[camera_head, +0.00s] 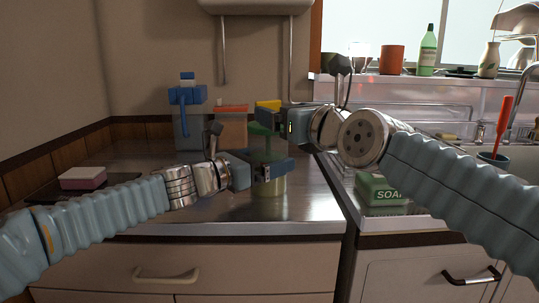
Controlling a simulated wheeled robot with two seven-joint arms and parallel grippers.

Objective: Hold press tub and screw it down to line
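The press tub (271,188) is a pale yellowish container standing upright near the front edge of the steel counter. A green screw part (262,129) rises above it. My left gripper (268,165) comes in from the left, low, with its fingers around the upper tub; the near finger crosses in front and hides part of it. My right gripper (268,122) comes in from the right, higher, at the level of the green part. Its fingers overlap the green part, and whether they touch it is unclear. A line on the tub cannot be made out.
A blue-topped bottle (188,110) and an orange-lidded box (231,125) stand close behind. A yellow item (268,105) shows behind my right gripper. A pink-and-white sponge (83,178) lies at left. A green soap box (381,190) sits at right by the sink. The counter's front left is clear.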

